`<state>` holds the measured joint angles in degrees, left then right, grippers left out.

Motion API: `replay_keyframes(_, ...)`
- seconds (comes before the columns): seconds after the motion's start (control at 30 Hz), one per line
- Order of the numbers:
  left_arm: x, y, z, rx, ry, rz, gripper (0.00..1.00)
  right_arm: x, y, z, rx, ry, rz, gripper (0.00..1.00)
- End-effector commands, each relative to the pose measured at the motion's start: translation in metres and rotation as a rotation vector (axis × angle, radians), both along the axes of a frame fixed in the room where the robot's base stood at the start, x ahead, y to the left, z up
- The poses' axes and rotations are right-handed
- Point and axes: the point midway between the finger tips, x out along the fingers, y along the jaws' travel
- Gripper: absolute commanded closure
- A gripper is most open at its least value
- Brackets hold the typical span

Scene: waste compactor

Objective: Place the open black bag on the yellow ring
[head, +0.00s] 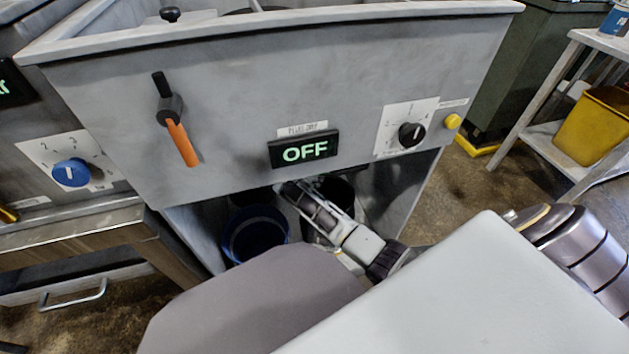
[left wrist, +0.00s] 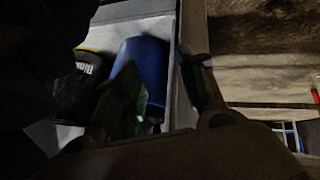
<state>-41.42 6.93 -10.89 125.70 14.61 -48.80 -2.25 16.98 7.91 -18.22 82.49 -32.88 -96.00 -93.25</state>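I cannot make out an open black bag or a full yellow ring for certain. In the left wrist view a black rounded object (left wrist: 78,85) with pale lettering has a yellow strip (left wrist: 90,50) along its edge. My right gripper (head: 287,190) reaches under the grey machine, beside a dark round container (head: 342,192); its fingertips are in shadow and I cannot tell whether it holds anything. My left gripper (left wrist: 165,95) shows only in the left wrist view, its two fingers apart, with a blue bin (left wrist: 145,65) beyond them.
The grey machine (head: 300,85) has an orange-handled lever (head: 180,140), an OFF display (head: 304,150) and a black knob (head: 411,134). A blue bucket (head: 255,235) stands underneath. A yellow bin (head: 595,125) sits on a rack at right. Open floor lies right of the machine.

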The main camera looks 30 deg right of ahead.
Motion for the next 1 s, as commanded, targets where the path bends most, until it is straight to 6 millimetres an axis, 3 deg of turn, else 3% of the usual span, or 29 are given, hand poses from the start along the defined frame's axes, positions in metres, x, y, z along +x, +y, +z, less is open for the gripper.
replay_keyframes(0.67, -0.001, 0.001, 0.005, 0.007, 0.008, -0.001, 0.6, -0.002, 0.008, 0.01, 0.0, 0.0, 0.001, 0.73)
replay_keyframes(0.87, -0.003, 0.003, 0.015, 0.023, 0.025, -0.003, 0.6, -0.005, 0.021, 0.024, 0.0, -0.001, 0.001, 0.73)
replay_keyframes(1.0, 0.001, 0.003, 0.035, 0.039, 0.036, -0.017, 0.6, -0.008, 0.032, 0.035, 0.0, 0.0, 0.001, 0.73)
